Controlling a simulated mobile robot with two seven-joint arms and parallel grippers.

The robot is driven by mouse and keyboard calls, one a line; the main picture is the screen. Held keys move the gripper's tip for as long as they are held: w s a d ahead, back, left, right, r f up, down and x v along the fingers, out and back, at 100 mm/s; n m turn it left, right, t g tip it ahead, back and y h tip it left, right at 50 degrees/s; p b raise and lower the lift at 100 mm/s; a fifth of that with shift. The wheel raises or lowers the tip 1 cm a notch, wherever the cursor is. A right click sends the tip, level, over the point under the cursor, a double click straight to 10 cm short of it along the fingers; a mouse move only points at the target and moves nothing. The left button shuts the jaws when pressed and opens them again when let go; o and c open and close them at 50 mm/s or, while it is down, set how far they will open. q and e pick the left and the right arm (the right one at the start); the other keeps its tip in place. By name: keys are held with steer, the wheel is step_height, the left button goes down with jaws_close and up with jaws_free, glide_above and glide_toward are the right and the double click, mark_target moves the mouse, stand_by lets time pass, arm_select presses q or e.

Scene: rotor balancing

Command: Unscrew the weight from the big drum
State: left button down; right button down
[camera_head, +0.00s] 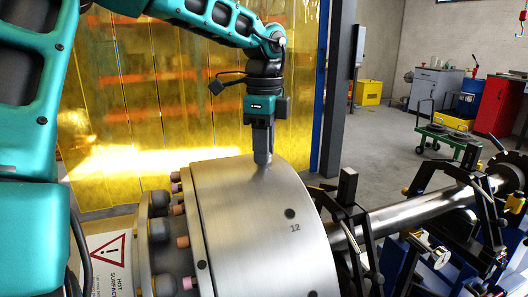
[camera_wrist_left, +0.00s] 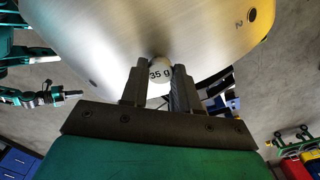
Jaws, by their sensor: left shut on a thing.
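The big drum (camera_head: 262,232) is a large brushed-metal cylinder, with a dark hole and the number 12 on its curved face. It also fills the top of the left wrist view (camera_wrist_left: 120,35). My left gripper (camera_head: 263,160) points down at the top of the drum. In the left wrist view its two fingers are shut on the weight (camera_wrist_left: 160,72), a small pale round piece marked 35 g, which lies against the drum's surface. Whether its thread is still in the drum is hidden.
A steel shaft (camera_head: 415,208) runs right from the drum between black supports (camera_head: 350,220). Several pinkish and dark bolts (camera_head: 183,242) stick out on the drum's left side, near a hot-surface sign (camera_head: 107,255). A yellow curtain (camera_head: 130,100) hangs behind. A green cart (camera_head: 447,133) stands far right.

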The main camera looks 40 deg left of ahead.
arm_select(q)
steer(key=n, duration=0.3)
steer(key=shift+n, duration=0.4)
steer(key=shift+r, duration=0.1)
steer(key=shift+r, duration=0.15)
steer(key=shift+r+p, duration=2.95)
steer(key=shift+r, duration=0.4)
